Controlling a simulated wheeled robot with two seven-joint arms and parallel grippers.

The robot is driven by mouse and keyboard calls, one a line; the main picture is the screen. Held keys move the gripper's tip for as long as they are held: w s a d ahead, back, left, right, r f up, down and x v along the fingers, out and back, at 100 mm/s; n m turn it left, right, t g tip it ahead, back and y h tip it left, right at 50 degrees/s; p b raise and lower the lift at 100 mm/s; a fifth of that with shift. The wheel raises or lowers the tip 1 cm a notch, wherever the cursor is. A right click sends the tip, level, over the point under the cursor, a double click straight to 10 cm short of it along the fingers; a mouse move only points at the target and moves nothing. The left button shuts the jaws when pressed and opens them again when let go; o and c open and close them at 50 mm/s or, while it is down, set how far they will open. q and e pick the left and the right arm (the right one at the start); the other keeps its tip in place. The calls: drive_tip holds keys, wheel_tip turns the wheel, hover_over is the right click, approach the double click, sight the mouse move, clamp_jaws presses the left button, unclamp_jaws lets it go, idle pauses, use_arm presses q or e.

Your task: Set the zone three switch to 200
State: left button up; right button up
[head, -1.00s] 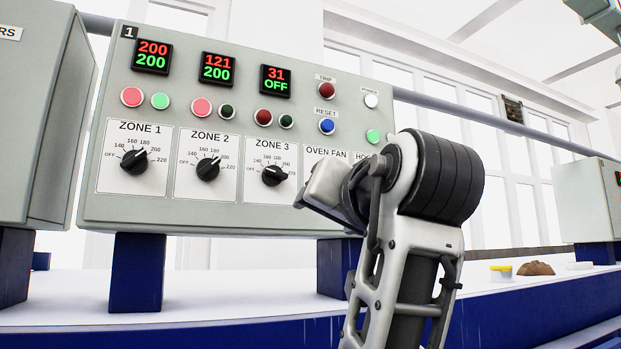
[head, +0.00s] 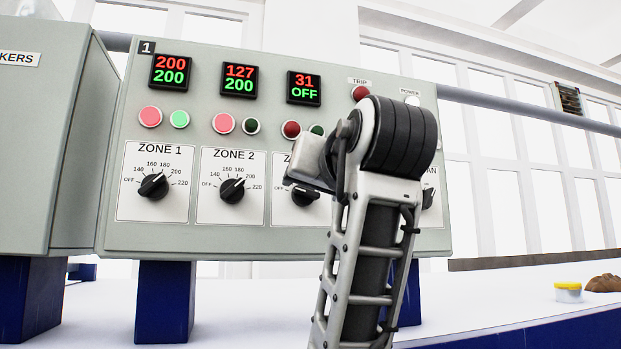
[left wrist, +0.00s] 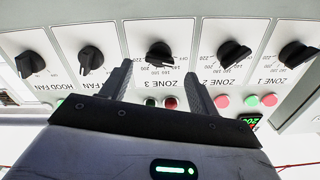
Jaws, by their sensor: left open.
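The zone 3 switch (head: 304,197) is a black knob on the grey control panel (head: 270,240). The arm partly hides it in the head view. In the left wrist view, which looks upside down, the zone 3 switch (left wrist: 159,54) shows whole, its bar roughly level, by the OFF mark. The zone 3 display (head: 304,88) reads 31 above OFF. My left gripper (left wrist: 159,72) is open, its two fingers on either side of the knob in the picture. I cannot tell whether they touch it. In the head view its fingertips are hidden. My right gripper is not in view.
The zone 2 switch (head: 233,189) and zone 1 switch (head: 153,186) sit to the left. Their displays read 127 over 200 and 200 over 200. Lamps and buttons lie above the switches. The fan switch (left wrist: 91,60) is beside zone 3. A yellow-lidded tub (head: 568,292) stands far right.

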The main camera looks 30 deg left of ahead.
sight(308, 191)
use_arm(q)
drive_tip(key=shift+p+x, duration=0.4)
drive_tip(key=shift+x, duration=1.5)
drive_tip(key=c, duration=1)
